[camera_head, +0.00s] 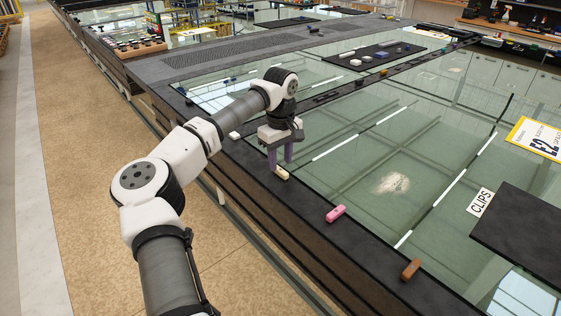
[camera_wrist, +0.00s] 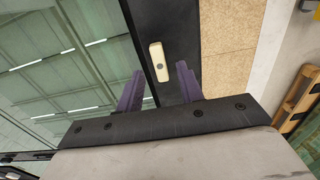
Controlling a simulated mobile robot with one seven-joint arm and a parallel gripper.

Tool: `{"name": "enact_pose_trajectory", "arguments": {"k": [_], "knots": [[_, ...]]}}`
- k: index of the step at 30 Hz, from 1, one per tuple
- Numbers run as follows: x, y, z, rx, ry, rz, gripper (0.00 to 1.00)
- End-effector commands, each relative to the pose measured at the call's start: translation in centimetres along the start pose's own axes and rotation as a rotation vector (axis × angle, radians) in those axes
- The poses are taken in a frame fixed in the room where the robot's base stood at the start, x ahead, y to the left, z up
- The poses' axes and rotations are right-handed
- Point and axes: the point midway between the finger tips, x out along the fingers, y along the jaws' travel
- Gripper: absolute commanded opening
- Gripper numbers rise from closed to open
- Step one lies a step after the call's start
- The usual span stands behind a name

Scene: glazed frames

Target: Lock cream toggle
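The cream toggle (camera_head: 282,173) is a small block on the dark frame edge of the glazed panel. In the wrist view the cream toggle (camera_wrist: 158,60) has a grey round spot in its middle and lies lengthwise along the black frame bar. My gripper (camera_head: 280,160) is open, with its purple fingers pointing down right by the toggle. In the wrist view my gripper (camera_wrist: 160,74) has its fingertips apart and empty, with the toggle just beyond the gap between them. I cannot tell whether a finger touches it.
A pink toggle (camera_head: 335,213) and a brown toggle (camera_head: 410,269) sit farther along the same frame edge. A white toggle (camera_head: 234,135) sits behind my gripper. A CLIPS sign (camera_head: 481,202) and a dark mat (camera_head: 525,232) lie at the right. The floor aisle (camera_head: 90,150) at left is clear.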

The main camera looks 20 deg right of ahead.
Motion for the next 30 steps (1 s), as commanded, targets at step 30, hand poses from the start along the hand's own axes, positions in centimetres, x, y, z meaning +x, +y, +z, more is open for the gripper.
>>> {"name": "enact_pose_trajectory", "arguments": {"k": [30], "knots": [[2.7,0.0,0.0,-0.002,0.0,0.0,0.0]]}}
